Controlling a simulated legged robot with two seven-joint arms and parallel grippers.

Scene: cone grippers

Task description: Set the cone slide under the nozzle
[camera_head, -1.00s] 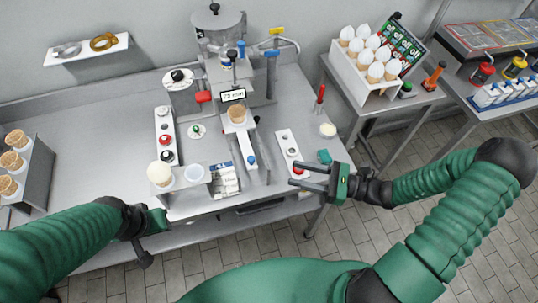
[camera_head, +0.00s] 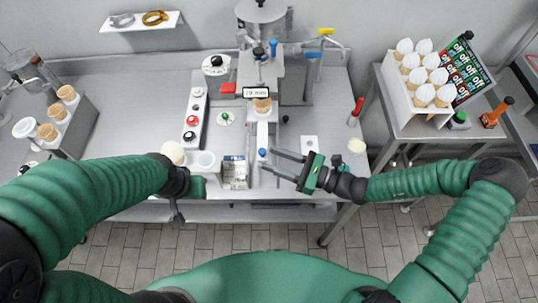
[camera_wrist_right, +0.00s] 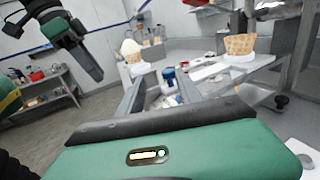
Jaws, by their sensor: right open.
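The cone slide (camera_head: 262,135) is a narrow pale strip with a blue knob (camera_head: 262,153) at its near end. A waffle cone (camera_head: 262,105) stands at its far end, below the small display; it also shows in the right wrist view (camera_wrist_right: 240,46). The nozzle is hard to make out on the grey machine (camera_head: 264,68). My right gripper (camera_head: 271,164) is open and empty, its fingertips just right of and nearer than the blue knob. The knob shows between the fingers in the wrist view (camera_wrist_right: 168,74). My left gripper (camera_head: 178,192) is at the table's front edge, its jaws unclear.
A printed box (camera_head: 235,172) sits left of the slide. A button strip (camera_head: 194,115) lies farther left.

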